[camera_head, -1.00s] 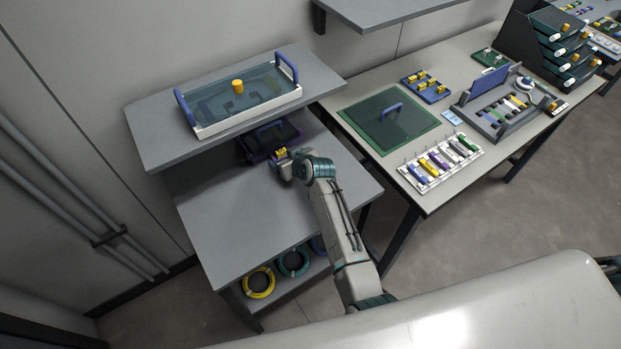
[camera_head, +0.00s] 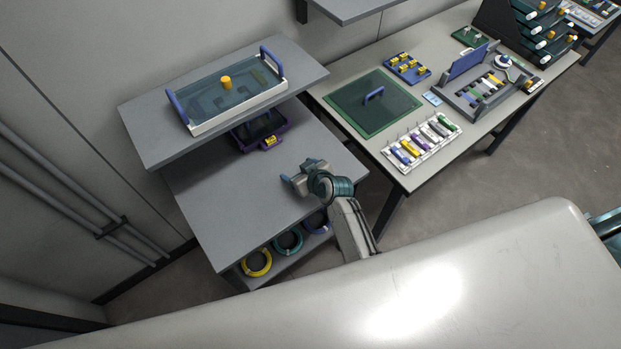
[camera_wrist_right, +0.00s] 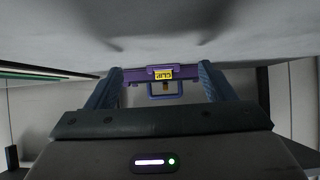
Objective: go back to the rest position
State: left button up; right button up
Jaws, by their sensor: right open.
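My right gripper (camera_head: 287,182) is open and empty above the lower shelf of the grey bench (camera_head: 215,205) in the head view. In the right wrist view its two blue fingers (camera_wrist_right: 160,88) stand apart with a gap between them. Beyond them is the purple tray (camera_wrist_right: 190,71) with a yellow label on its front. In the head view this purple tray (camera_head: 281,131) sits under the upper shelf, behind and left of the gripper, clear of it. My left gripper does not show in the head view.
The upper shelf (camera_head: 150,148) holds a clear-lidded box (camera_head: 240,95) with blue handles. To the right, a table (camera_head: 402,178) carries a green mat (camera_head: 350,120), a white rack (camera_head: 445,140) and a grey fixture (camera_head: 465,105). Coloured cable coils (camera_head: 258,263) hang below the bench.

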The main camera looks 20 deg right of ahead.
jog(key=s, duration=0.1)
jog(key=s+d+p, duration=0.1)
jog(key=s, duration=0.2)
jog(key=shift+s+d+r, duration=0.3)
jog(key=shift+s+d, duration=0.15)
jog(key=shift+s, duration=0.15)
